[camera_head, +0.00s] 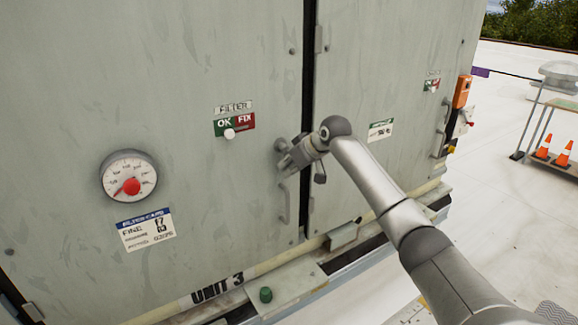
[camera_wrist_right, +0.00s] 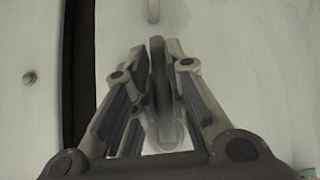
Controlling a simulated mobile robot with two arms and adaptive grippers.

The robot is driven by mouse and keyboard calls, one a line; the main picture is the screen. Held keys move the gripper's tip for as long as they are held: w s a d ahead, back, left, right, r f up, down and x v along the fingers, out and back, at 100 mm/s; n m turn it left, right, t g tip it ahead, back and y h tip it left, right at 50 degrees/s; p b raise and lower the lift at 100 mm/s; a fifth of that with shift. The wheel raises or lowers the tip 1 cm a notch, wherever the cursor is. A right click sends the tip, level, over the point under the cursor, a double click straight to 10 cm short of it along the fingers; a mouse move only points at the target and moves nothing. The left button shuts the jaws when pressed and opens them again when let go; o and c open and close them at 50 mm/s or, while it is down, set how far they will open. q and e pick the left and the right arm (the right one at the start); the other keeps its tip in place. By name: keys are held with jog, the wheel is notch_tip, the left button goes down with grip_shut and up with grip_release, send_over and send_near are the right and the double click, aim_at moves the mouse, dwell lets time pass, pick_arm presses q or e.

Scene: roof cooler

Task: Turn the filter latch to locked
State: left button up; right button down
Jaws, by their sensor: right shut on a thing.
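The filter latch (camera_head: 281,145) is a small grey lever on the left door panel of the cabinet, just left of the dark door seam. My right gripper (camera_head: 287,158) is at it, with the arm coming in from the right. In the right wrist view the latch (camera_wrist_right: 157,60) is a narrow upright bar between the two fingers of my right gripper (camera_wrist_right: 165,75), which is shut on it. The fingers hide part of the latch in the head view. My left gripper is not in view.
A gauge (camera_head: 128,178) is farther left. A door handle (camera_head: 285,203) is below my gripper. A green button (camera_head: 265,294) sits on the ledge. Cones (camera_head: 543,147) stand right.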

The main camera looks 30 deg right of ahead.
jog(key=shift+d, duration=0.1)
jog(key=c, duration=1.5)
grip_release()
jog(key=shift+o, duration=0.2)
jog(key=v, duration=1.2)
